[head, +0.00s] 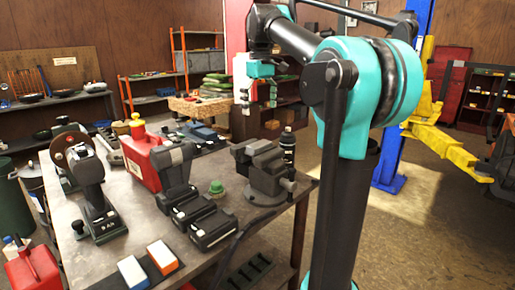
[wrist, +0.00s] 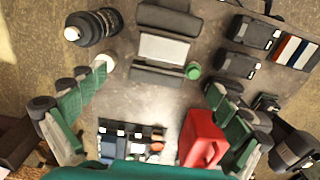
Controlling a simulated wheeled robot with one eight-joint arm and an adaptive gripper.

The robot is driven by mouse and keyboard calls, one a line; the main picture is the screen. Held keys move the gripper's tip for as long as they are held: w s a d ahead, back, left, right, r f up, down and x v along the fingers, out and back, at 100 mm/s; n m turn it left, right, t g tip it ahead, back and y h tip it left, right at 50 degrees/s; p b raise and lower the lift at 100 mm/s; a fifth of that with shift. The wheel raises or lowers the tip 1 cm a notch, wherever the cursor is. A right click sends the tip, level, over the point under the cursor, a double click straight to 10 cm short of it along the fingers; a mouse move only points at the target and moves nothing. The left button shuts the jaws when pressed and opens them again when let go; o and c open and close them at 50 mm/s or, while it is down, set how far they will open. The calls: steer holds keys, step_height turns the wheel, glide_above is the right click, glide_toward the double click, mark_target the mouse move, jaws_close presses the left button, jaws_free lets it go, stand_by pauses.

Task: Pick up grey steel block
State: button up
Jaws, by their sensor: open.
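My gripper (head: 258,98) hangs open and empty above the back of the workbench in the head view. In the wrist view, its two green-padded fingers are spread wide on either side, with the gripper (wrist: 158,78) midway over the bench. A dark vise (head: 268,175) stands at the bench's right edge; it also shows in the wrist view (wrist: 165,19). A light grey rectangular piece, which looks like the grey steel block (wrist: 165,48), lies between the vise jaws, apart from my fingers. In the head view I cannot make out the block clearly.
A dark bottle (head: 287,146) stands close behind the vise. A small green item (head: 216,187) and several black battery packs (head: 212,226) sit left of it. A drill (head: 174,165) and a red can (head: 140,158) stand farther left. The air above the vise looks clear.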

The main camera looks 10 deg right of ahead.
glide_above(260, 143)
steer(key=f, duration=0.6)
steer(key=shift+w+d+f, duration=0.1)
steer(key=shift+w+f, duration=0.1)
steer(key=shift+f, duration=0.05)
steer(key=shift+s+a+f, duration=0.1)
steer(key=shift+s+f, duration=0.05)
steer(key=shift+f, duration=1.25)
steer(key=shift+s+a+f, duration=0.1)
steer(key=shift+s+f, duration=0.05)
steer(key=shift+f, duration=1.2)
steer(key=c, duration=1.6)
steer(key=shift+o, duration=0.2)
steer(key=shift+r, duration=0.1)
